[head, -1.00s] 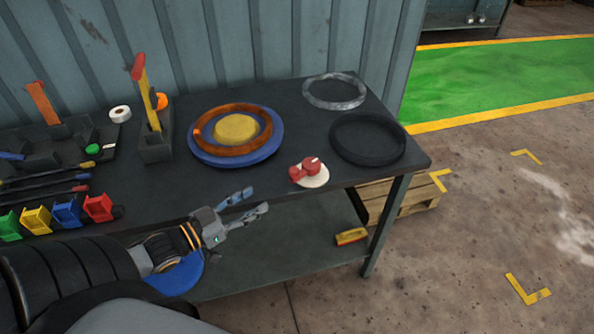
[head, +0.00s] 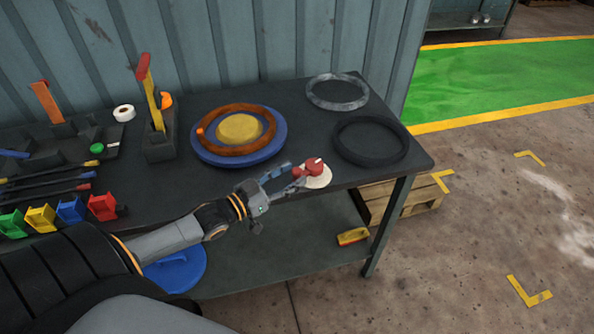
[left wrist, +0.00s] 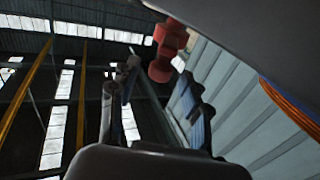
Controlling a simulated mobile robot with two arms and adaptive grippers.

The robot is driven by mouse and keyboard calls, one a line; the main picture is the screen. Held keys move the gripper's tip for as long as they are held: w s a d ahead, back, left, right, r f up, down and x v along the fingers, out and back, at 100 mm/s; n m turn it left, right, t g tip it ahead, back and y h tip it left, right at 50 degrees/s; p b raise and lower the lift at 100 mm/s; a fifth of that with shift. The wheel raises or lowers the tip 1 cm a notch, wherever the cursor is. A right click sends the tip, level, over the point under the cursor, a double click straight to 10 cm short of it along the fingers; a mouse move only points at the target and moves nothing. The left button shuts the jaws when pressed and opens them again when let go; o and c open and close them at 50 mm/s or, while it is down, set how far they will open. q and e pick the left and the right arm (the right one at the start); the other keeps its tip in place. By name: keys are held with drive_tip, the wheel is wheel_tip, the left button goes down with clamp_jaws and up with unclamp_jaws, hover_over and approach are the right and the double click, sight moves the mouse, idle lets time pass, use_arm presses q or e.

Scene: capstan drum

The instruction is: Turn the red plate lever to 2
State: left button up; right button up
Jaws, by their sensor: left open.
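The red lever (head: 313,165) sits on a round white plate (head: 320,180) near the front right edge of the dark table. Any numbers on the plate are too small to read. My left gripper (head: 288,176) is open, its fingertips close to the left side of the lever. Whether they touch it I cannot tell. In the left wrist view the red lever (left wrist: 166,50) shows above and between the open fingers (left wrist: 155,100). My right gripper is not in view.
A blue disc with an orange ring and yellow centre (head: 239,128) lies behind my left gripper. A black ring (head: 370,158) and a grey ring (head: 338,106) lie right of it. Coloured bins (head: 70,208) stand at left. The table's front edge runs below my gripper.

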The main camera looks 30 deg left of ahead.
sight(307, 170)
use_arm(q)
drive_tip(key=shift+x, duration=1.3)
clamp_jaws()
